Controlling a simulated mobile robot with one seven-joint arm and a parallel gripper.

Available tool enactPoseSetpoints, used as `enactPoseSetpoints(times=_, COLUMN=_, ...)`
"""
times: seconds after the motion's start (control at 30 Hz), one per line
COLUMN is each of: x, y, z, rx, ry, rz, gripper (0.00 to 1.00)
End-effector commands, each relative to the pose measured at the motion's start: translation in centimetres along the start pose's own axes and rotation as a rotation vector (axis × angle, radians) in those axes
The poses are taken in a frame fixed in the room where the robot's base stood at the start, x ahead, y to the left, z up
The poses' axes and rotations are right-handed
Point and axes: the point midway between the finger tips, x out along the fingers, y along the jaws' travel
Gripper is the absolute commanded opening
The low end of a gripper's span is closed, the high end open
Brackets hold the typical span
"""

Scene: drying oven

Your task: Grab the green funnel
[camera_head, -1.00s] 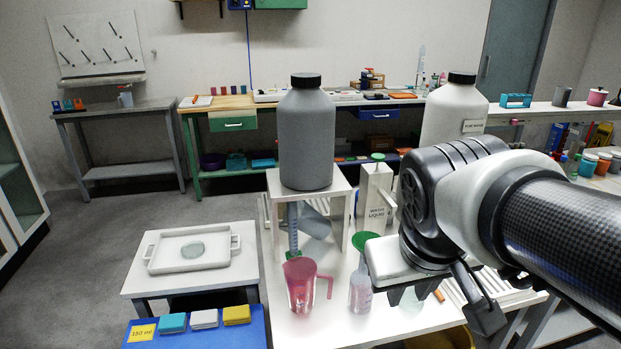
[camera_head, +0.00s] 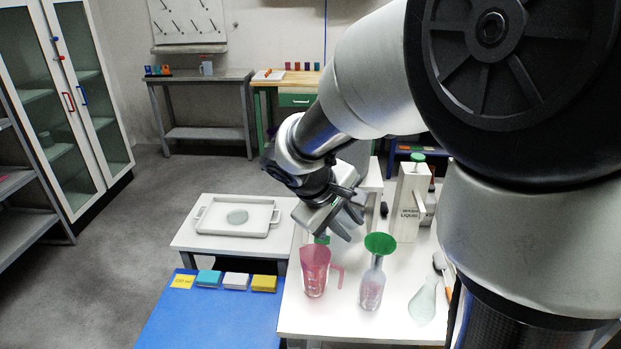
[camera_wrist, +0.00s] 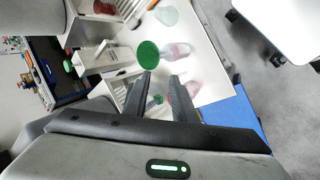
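The green funnel (camera_head: 380,243) sits in the mouth of a clear bottle (camera_head: 371,288) with pinkish contents, upright on the white table. In the wrist view the funnel (camera_wrist: 148,54) appears as a green disc just beyond my fingertips, nearer the left finger. My gripper (camera_wrist: 161,76) is open, its two dark fingers apart with nothing held between them. In the head view my gripper (camera_head: 345,222) is up and to the left of the funnel, apart from it, above the pink jug.
A pink jug (camera_head: 314,272) stands left of the bottle, and a clear flask (camera_head: 424,300) stands to its right. A white wash-liquid box (camera_head: 409,205) is behind. A white tray (camera_head: 270,215) is on a side table at left. My arm hides the right side.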

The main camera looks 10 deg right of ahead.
Motion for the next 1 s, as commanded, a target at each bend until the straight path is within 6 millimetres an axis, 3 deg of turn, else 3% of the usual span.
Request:
enactPoseSetpoints(times=0.4, x=8.9, y=-0.2, z=0.1, rx=0.001, ry=-0.005, rz=-0.004, gripper=0.24)
enactPoseSetpoints(times=0.53, x=10.8, y=-0.1, z=0.1, rx=0.002, ry=-0.003, rz=-0.003, gripper=0.24)
enactPoseSetpoints(times=0.77, x=12.2, y=0.0, z=0.0, rx=0.002, ry=-0.002, rz=-0.003, gripper=0.24)
enactPoseSetpoints(times=1.0, x=15.8, y=0.3, z=-0.4, rx=0.001, ry=-0.003, rz=-0.004, gripper=0.24)
